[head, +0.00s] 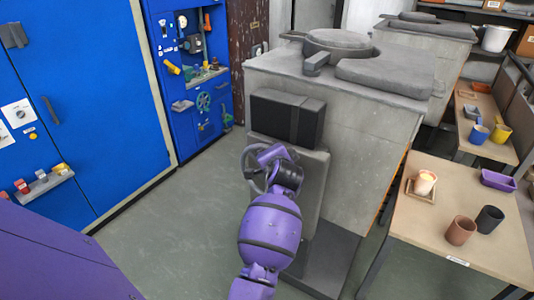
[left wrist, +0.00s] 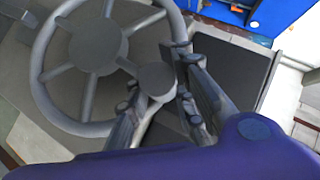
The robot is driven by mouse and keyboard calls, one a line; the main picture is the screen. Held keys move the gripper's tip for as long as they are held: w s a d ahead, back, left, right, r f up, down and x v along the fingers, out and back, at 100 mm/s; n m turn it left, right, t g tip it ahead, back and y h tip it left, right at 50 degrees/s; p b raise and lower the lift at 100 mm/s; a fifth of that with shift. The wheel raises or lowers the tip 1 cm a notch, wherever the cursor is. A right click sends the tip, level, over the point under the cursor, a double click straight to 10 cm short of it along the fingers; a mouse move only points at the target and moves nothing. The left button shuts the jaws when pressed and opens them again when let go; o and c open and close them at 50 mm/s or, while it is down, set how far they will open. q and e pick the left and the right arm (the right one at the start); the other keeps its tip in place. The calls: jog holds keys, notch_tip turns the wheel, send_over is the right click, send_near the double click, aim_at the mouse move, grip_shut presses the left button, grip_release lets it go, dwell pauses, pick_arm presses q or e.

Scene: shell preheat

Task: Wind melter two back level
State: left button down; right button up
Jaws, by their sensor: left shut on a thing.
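The near grey melter (head: 360,105) stands in the middle of the head view, its top looking about level. No number shows on it. A grey spoked handwheel (head: 246,172) is on its front left side, below a dark box. My left gripper (head: 268,154) is at this wheel, partly hidden by my own wrist. In the left wrist view the wheel (left wrist: 95,47) fills the upper left. There my left gripper (left wrist: 160,85) is shut on the round-ended knob (left wrist: 156,82) near the wheel's rim. My right gripper is not in view.
A second grey melter (head: 425,45) stands behind. A table (head: 430,235) with cups, a candle and a purple tray is at the right. Blue cabinets (head: 80,100) line the left. The floor (head: 175,225) between is clear.

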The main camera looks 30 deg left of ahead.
pick_arm(q)
jog(key=shift+w+a+r+n+g+h+p, duration=0.15)
jog(key=shift+a+r+n+h+p, duration=0.15)
jog(key=shift+a, duration=0.2)
jog(key=shift+s+a+r+n+g+h+p, duration=0.1)
jog(key=shift+a+g+h+p, duration=0.05)
jog(key=shift+a+h, duration=0.3)
jog(key=shift+a+f, duration=0.15)
jog(key=c, duration=1.8)
grip_release()
jog(key=shift+o, duration=1.4)
jog(key=shift+a+f, duration=0.1)
jog(key=shift+f, duration=0.05)
jog(key=v, duration=1.2)
